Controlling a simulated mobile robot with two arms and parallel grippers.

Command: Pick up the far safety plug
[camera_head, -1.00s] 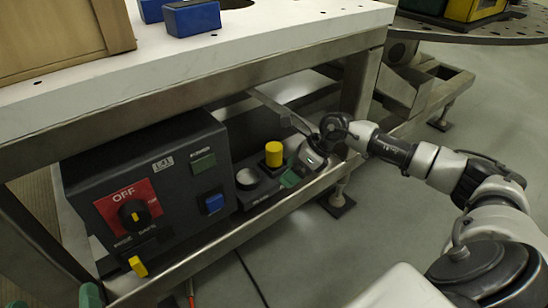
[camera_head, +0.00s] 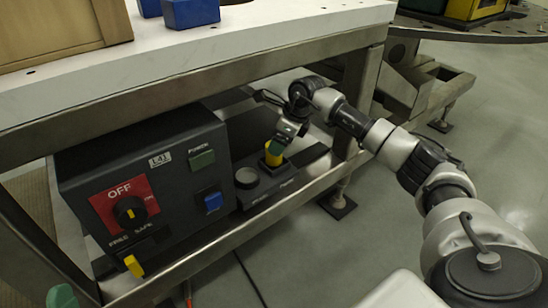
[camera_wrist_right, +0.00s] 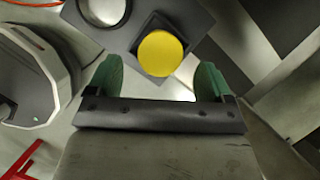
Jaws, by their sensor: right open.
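The far safety plug, a yellow cylinder (camera_head: 272,158), stands upright in a dark square socket at the right end of the black panel under the table. Its round yellow top (camera_wrist_right: 160,53) shows in the right wrist view. My right gripper (camera_wrist_right: 159,80) is open, its green fingers apart on either side of the plug in that view, with nothing held. In the head view this gripper (camera_head: 278,146) is just above the plug and partly covers it. Whether a finger touches the plug is unclear. One green fingertip of my left gripper (camera_head: 62,297) shows at the bottom left edge.
A black control box (camera_head: 150,180) with a red OFF dial (camera_head: 130,208) stands left of the plug. Another yellow plug (camera_head: 135,266) is at its lower front. A round grey knob (camera_head: 247,178) is beside the far plug. The table's steel rail (camera_head: 200,95) runs above.

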